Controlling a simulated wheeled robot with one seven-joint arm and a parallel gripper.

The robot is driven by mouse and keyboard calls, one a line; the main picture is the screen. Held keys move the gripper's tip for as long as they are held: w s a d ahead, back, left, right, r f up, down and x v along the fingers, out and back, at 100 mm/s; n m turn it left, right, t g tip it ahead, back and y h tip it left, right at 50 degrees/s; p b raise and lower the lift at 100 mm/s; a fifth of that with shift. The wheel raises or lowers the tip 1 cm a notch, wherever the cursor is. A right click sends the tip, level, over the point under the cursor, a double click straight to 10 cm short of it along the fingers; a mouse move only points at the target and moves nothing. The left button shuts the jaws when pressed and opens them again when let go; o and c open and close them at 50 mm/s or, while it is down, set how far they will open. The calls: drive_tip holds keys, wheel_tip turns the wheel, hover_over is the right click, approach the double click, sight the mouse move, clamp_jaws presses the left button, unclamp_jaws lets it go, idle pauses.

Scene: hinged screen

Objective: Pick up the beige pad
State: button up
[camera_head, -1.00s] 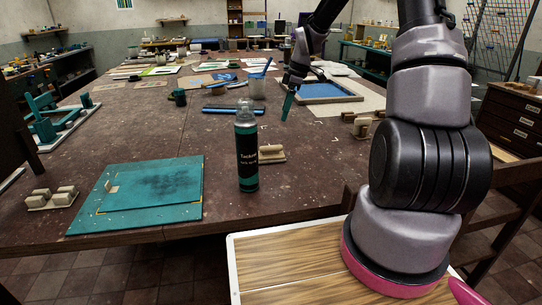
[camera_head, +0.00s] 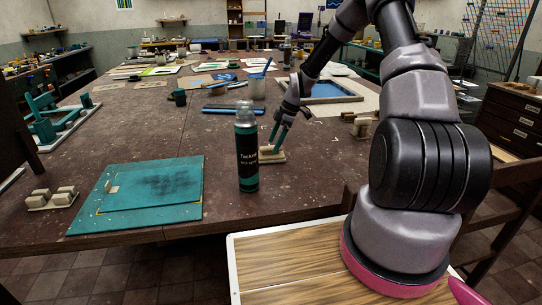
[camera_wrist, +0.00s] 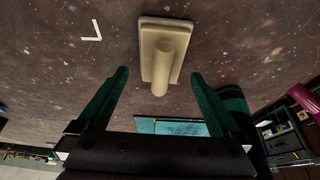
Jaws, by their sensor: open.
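The beige pad (camera_head: 271,156), a flat plate with a rounded grip on top, lies on the brown table just right of the dark bottle. In the wrist view the pad (camera_wrist: 160,48) lies beyond the fingertips, its grip between the lines of the two fingers. My gripper (camera_head: 277,137) is above the pad, pointing down, its teal fingers spread and empty. The wrist view shows the gripper (camera_wrist: 160,72) open, with neither finger seen touching the pad.
The dark spray bottle (camera_head: 247,160) stands close left of the pad; it also shows in the wrist view (camera_wrist: 235,103). A teal hinged screen (camera_head: 150,195) lies front left, with more beige blocks (camera_head: 52,198) beside it. A blue-centred frame (camera_head: 330,93) lies behind right.

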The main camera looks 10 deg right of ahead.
sight(273, 145)
drive_tip(key=x, duration=0.4)
drive_tip(key=shift+s+f, duration=0.1)
drive_tip(key=c, duration=1.2)
wheel_tip(273, 145, up, 10)
drive_tip(key=shift+r, duration=0.1)
drive_tip(key=shift+c, duration=0.2)
